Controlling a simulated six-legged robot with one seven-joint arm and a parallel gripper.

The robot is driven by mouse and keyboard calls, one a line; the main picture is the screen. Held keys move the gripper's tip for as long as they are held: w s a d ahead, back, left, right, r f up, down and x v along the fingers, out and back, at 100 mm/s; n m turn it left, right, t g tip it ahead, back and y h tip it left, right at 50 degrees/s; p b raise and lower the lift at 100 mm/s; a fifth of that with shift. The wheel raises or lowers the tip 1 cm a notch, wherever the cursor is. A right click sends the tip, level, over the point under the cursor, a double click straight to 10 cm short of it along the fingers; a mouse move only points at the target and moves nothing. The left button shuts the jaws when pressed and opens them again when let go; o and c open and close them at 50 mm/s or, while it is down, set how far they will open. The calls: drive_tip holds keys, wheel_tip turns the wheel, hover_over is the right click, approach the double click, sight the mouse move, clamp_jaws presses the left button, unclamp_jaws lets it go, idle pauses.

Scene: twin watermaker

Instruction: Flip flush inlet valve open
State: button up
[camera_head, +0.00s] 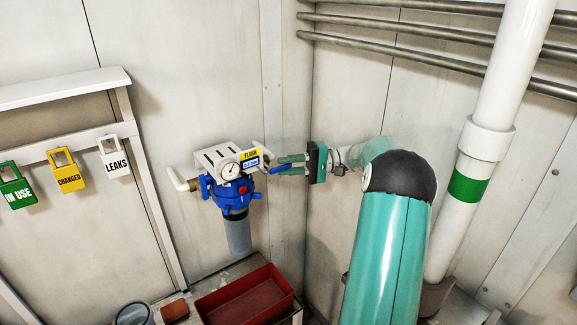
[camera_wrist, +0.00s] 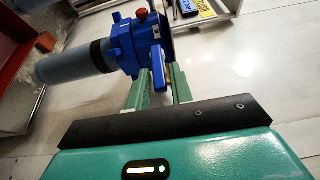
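The filter unit with a blue head (camera_head: 232,190) hangs on the wall in the head view, with a round gauge and a yellow FLUSH label (camera_head: 250,154). The blue valve handle (camera_head: 278,170) sticks out to its right. In the wrist view the blue handle (camera_wrist: 158,68) lies between the green fingers of my gripper (camera_wrist: 160,84). The fingers stand apart, one on each side of it, with a gap showing. In the head view my gripper (camera_head: 287,165) is at the handle, coming from the right. Exact contact cannot be told.
A red bin (camera_head: 246,297) stands below the filter. Tags reading IN USE, CHANGED and LEAKS (camera_head: 115,156) hang at the left. Metal pipes (camera_head: 400,38) run along the upper right wall. A white vertical pipe (camera_head: 500,85) with a green band stands at the right.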

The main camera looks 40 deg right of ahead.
wheel_tip(320, 180, up, 3)
drive_tip(key=shift+f, duration=0.1)
drive_tip(key=s+a+r, duration=0.7)
drive_tip(key=s+r, duration=0.3)
drive_tip(key=s, duration=0.2)
